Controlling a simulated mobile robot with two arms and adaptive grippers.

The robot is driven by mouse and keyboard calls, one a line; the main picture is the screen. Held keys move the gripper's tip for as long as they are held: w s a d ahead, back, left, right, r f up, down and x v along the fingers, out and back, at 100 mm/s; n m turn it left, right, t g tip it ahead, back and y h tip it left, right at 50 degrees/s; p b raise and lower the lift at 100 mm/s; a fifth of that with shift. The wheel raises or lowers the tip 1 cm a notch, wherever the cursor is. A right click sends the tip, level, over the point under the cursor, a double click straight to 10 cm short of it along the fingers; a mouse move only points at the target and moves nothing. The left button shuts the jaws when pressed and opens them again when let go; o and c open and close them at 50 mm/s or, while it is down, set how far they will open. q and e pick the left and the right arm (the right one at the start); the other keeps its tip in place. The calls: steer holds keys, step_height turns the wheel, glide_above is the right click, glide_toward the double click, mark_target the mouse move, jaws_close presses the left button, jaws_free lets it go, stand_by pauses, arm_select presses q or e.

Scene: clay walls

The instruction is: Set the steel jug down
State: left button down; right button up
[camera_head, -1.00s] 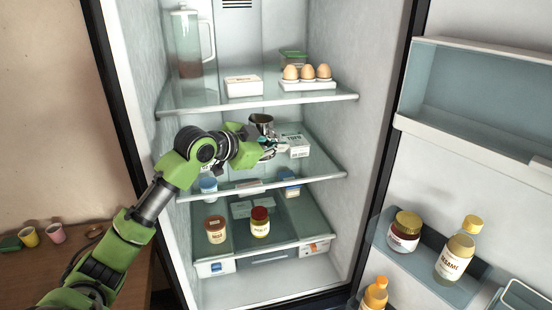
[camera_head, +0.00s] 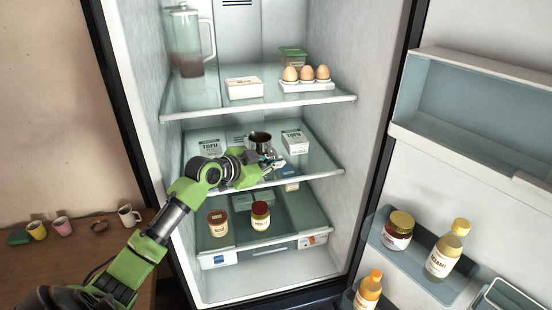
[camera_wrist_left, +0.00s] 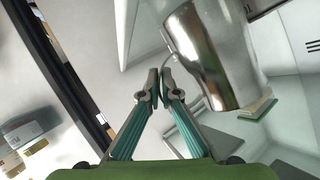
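The steel jug (camera_head: 260,142) is shiny and looks upright, over the middle fridge shelf (camera_head: 215,178). Its dark open top faces up in the head view. My left gripper (camera_head: 276,162) is at the jug's lower front right. In the left wrist view the fingertips (camera_wrist_left: 160,84) are close together against the near side of the steel jug (camera_wrist_left: 215,50), where its thin handle is. They look shut on the handle, though the grip itself is partly hidden. I cannot tell whether the jug's base touches the shelf. My right gripper is not in view.
Tofu boxes stand left (camera_head: 209,147) and right (camera_head: 295,141) of the jug on the same shelf. The shelf above holds a white box (camera_head: 244,88), an egg tray (camera_head: 305,87) and a pitcher (camera_head: 190,45). The open door (camera_head: 470,165) is at the right.

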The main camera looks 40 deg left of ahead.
arm_select(q)
steer(key=c, duration=2.3)
jaws_free()
steer(key=shift+f, duration=0.1)
steer(key=shift+s, duration=0.15)
steer(key=shift+s+b, duration=0.35)
steer(key=shift+b, duration=0.05)
steer(key=shift+r+b+v, duration=0.15)
steer(key=shift+b+v, duration=0.85)
steer(key=shift+v, duration=1.8)
steer(key=shift+r+b+v, duration=0.15)
steer(key=shift+b+v, duration=0.85)
steer(key=shift+v, duration=1.8)
steer(key=shift+w+f, duration=0.1)
